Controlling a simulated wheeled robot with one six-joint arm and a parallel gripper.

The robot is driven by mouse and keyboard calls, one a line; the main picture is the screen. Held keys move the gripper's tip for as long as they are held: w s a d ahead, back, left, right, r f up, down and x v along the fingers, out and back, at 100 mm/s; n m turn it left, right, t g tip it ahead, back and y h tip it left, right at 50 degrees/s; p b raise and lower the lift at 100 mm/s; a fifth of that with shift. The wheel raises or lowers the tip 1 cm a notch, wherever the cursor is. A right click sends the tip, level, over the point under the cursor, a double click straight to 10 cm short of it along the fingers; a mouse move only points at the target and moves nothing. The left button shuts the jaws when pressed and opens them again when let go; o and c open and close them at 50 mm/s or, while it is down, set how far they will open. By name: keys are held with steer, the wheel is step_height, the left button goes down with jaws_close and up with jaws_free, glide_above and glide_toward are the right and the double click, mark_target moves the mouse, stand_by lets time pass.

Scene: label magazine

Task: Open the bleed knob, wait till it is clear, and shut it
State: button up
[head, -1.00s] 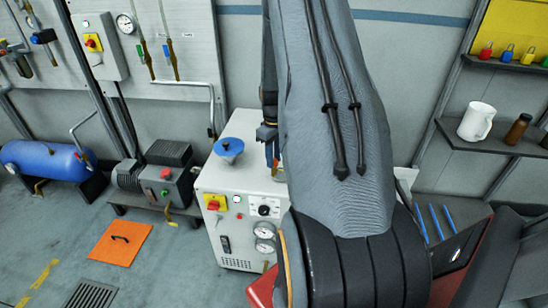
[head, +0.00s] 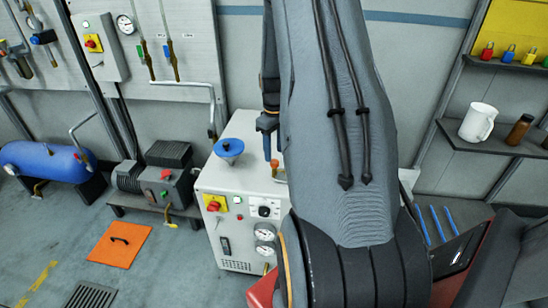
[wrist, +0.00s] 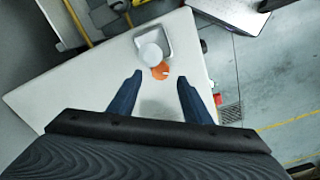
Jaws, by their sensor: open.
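An orange knob-like part (wrist: 158,72), which looks like the bleed knob, sits on the pale cabinet top beside a round white part (wrist: 150,52) in a small square tray. In the head view an orange bit (head: 276,165) shows beside my forearm, which hides most of this spot. My gripper (wrist: 158,88) is open and empty in the wrist view. Its two dark blue fingers point toward the orange part, which appears between and beyond the tips. In the head view my gripper (head: 272,150) is partly hidden above the cabinet top. I cannot tell the knob's setting.
The white cabinet (head: 207,183) carries a blue funnel (head: 229,147), a red switch (head: 214,205) and two gauges. A pump (head: 165,185) and a blue tank (head: 45,158) stand to the left. A shelf at right holds a white jug (head: 478,121) and a brown bottle (head: 519,129).

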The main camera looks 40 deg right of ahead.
mark_target(273, 162)
steer(key=shift+r+b, duration=0.35)
steer(key=shift+r, duration=1.65)
steer(key=shift+a+r, duration=0.15)
steer(key=shift+a, duration=0.2)
steer(key=s+a+r, duration=0.1)
steer(key=a+r, duration=0.1)
steer(key=a, duration=0.6)
steer(key=s+a+r, duration=0.2)
steer(key=a+r, duration=0.1)
steer(key=a, duration=0.5)
steer(key=s+a+r+m+t, duration=0.1)
steer(key=s+a+m, duration=0.1)
steer(key=s+a, duration=0.9)
steer(key=a, duration=0.4)
steer(key=shift+s+r, duration=0.35)
steer(key=shift+r, duration=0.05)
